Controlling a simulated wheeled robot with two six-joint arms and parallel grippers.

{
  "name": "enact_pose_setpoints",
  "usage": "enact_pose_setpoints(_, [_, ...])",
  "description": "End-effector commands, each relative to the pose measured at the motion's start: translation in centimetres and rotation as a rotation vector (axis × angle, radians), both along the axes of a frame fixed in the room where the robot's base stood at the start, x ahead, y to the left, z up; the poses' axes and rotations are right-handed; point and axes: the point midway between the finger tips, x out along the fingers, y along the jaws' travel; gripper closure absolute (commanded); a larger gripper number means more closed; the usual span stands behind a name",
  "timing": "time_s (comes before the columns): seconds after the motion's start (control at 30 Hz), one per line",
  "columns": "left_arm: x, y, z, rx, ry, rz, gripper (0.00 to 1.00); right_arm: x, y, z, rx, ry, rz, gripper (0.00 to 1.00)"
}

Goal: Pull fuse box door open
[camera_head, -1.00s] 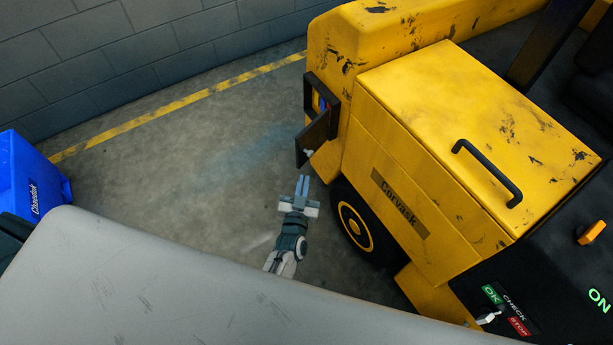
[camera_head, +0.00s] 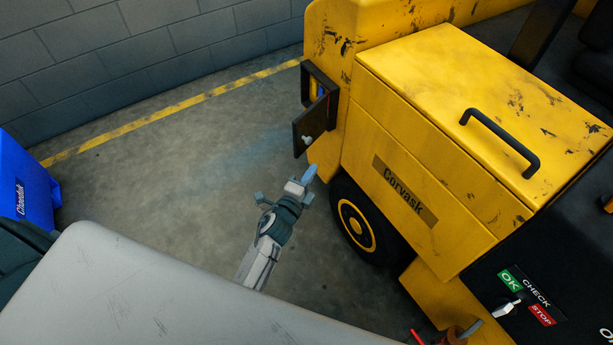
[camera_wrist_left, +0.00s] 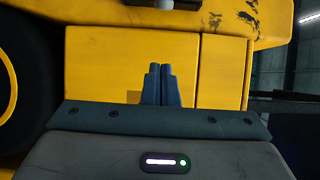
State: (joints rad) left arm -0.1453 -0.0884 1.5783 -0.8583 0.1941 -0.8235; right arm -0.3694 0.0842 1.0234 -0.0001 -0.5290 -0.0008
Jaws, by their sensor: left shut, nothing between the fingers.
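The fuse box (camera_head: 306,84) is a dark frame on the end of the yellow vehicle, with blue and yellow parts visible inside. Its black door (camera_head: 300,126) stands open, swung out from the frame, with a small pale knob (camera_head: 305,140) on the face toward me. My left gripper (camera_head: 309,174) is just below the door, apart from the knob as far as I can tell. Its blue fingers are shut and empty; they also show pressed together in the left wrist view (camera_wrist_left: 160,84), in front of yellow panels. My right gripper is not in view.
The yellow vehicle (camera_head: 375,150) fills the right side, with a black wheel (camera_head: 354,225) close to my left gripper. A pale grey surface (camera_head: 180,290) covers the lower left. A blue bin (camera_head: 15,180) stands at far left. The floor (camera_head: 170,165) left of the door is clear.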

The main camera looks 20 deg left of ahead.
Motion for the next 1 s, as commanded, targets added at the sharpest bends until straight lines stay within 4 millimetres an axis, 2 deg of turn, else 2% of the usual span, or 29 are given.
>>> enact_pose_setpoints(0.1, [2.9, -0.4, 0.1, -0.002, -0.002, 0.0, 1.0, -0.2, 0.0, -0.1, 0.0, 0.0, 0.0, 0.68])
enact_pose_setpoints(0.3, [6.5, -0.5, 0.1, 0.0, 0.0, 0.0, 1.0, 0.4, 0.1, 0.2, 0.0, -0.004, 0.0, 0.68])
enact_pose_setpoints(0.4, [6.9, 1.2, 0.1, 0.001, 0.001, 0.0, 1.0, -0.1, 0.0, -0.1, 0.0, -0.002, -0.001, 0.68])
enact_pose_setpoints(0.6, [7.5, 2.7, 0.1, -0.003, 0.0, 0.0, 1.0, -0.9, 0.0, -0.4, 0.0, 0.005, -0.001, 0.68])
enact_pose_setpoints(1.0, [7.5, 2.9, 0.1, -0.003, 0.0, -0.001, 1.0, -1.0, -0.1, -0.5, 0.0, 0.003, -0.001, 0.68])
